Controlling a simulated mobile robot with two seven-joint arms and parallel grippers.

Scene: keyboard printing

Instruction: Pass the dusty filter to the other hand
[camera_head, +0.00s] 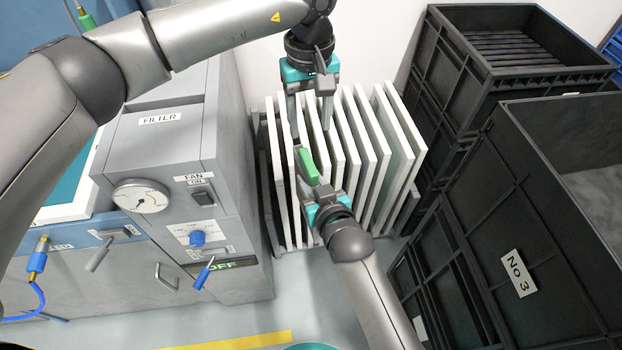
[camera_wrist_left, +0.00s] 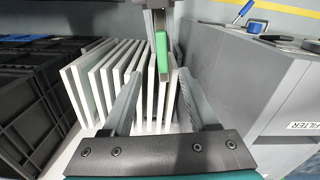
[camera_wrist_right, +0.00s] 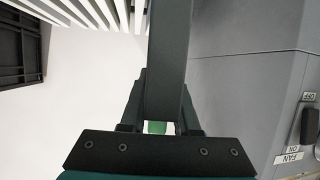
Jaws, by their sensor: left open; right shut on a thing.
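The dusty filter appears to be the piece with a green part (camera_head: 308,166) in the head view. The green part also shows in the left wrist view (camera_wrist_left: 161,50). In the right wrist view a dark slab (camera_wrist_right: 168,60) stands between the fingers, with a bit of green behind it. My right gripper (camera_head: 316,186) is shut on this piece, coming from below. My left gripper (camera_head: 309,115) is open above it, pointing down. In the left wrist view its fingers (camera_wrist_left: 158,95) stand apart on either side below the green part. I cannot tell whether they touch the piece.
White upright panels (camera_head: 377,135) stand in a rack close behind both grippers. A grey filter machine (camera_head: 225,150) with a gauge and switches is at the left. Black crates (camera_head: 480,230) stand close on the right.

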